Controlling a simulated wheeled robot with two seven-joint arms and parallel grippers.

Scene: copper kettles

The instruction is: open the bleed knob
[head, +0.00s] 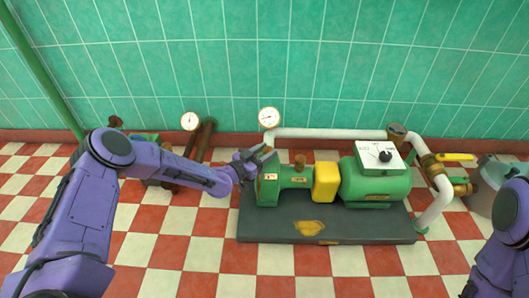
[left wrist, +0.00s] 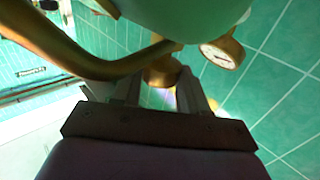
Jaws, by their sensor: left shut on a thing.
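My left gripper (head: 260,154) is at the left end of the green pump casing (head: 293,178), below the round gauge on the white pipe. In the left wrist view its two fingers (left wrist: 160,92) are on either side of a small brass piece (left wrist: 163,70), which I take to be the bleed knob, and shut on it. In the head view the gripper hides this piece. How far it is turned cannot be seen. My right arm shows at the lower right edge of the head view, with its gripper out of the picture.
The pump set, with a yellow coupling guard (head: 326,182) and green motor (head: 376,184), stands on a dark base (head: 330,230). A white pipe (head: 330,133) runs behind it. Gauges (head: 268,117) stand near the tiled wall. The checkered floor in front is clear.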

